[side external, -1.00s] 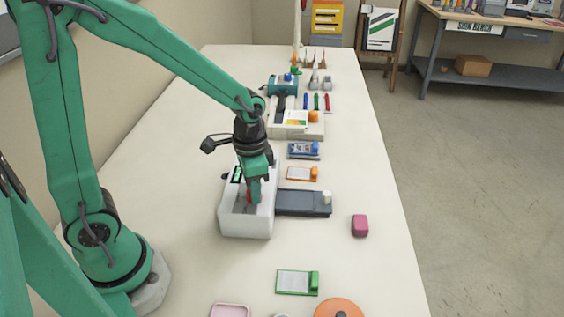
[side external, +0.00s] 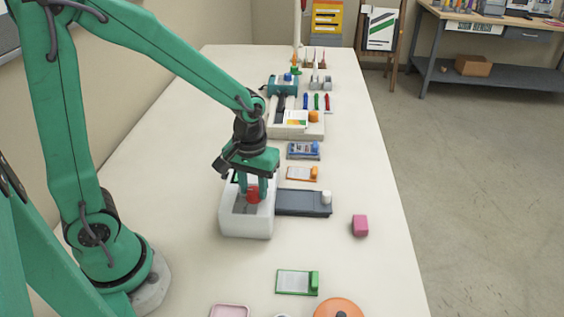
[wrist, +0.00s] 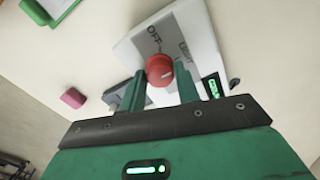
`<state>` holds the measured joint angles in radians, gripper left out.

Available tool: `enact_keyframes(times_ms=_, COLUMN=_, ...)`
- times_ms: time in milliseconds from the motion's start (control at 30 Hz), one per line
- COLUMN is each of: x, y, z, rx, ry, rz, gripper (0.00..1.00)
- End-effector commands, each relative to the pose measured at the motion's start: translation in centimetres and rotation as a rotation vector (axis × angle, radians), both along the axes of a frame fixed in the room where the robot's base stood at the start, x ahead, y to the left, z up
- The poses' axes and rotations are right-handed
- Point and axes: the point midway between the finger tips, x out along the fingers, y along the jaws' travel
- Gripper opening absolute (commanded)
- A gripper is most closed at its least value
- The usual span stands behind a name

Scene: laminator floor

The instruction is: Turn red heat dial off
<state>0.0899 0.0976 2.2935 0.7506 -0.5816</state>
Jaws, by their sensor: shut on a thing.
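The red heat dial (side external: 253,194) sits on top of the white laminator (side external: 246,225). In the wrist view the round red dial (wrist: 160,70) stands between my two green fingers, with a short pale mark at its lower right. The laminator's grey panel (wrist: 172,35) shows "OFF" beyond the dial and another label to its right that is hard to read. My gripper (side external: 255,187) points down over the laminator, shut on the dial, with a finger on each side. It also shows in the wrist view (wrist: 160,82).
A dark grey tray (side external: 300,203) joins the laminator's right side. A pink block (side external: 360,225) lies further right. A green-edged card holder (side external: 297,282) is in front, and an orange one (side external: 302,173) behind. The table around the pink block is clear.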

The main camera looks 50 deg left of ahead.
Motion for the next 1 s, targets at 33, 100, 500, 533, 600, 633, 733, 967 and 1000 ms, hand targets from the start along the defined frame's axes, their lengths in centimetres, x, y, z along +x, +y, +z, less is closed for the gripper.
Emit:
enact_keyframes(times_ms=33, x=0.02, y=0.01, z=0.1, rx=0.0, ry=-0.001, rz=0.044, gripper=0.09)
enact_keyframes(times_ms=100, x=0.02, y=0.01, z=0.1, rx=0.001, ry=-0.001, rz=0.11, gripper=0.09)
enact_keyframes(times_ms=500, x=0.03, y=0.01, z=0.11, rx=0.0, ry=-0.001, rz=0.49, gripper=0.09)
enact_keyframes(times_ms=533, x=0.03, y=0.01, z=0.11, rx=0.0, ry=-0.001, rz=0.518, gripper=0.09)
enact_keyframes(times_ms=600, x=0.03, y=0.01, z=0.11, rx=0.0, ry=-0.001, rz=0.585, gripper=0.09)
enact_keyframes(times_ms=633, x=0.03, y=0.01, z=0.11, rx=0.0, ry=-0.001, rz=0.613, gripper=0.09)
enact_keyframes(times_ms=733, x=0.03, y=0.01, z=0.12, rx=0.0, ry=-0.001, rz=0.708, gripper=0.09)
enact_keyframes(times_ms=967, x=0.03, y=0.01, z=0.12, rx=0.0, ry=-0.001, rz=0.903, gripper=0.09)
enact_keyframes(times_ms=1000, x=0.03, y=0.01, z=0.12, rx=0.0, ry=-0.001, rz=0.931, gripper=0.09)
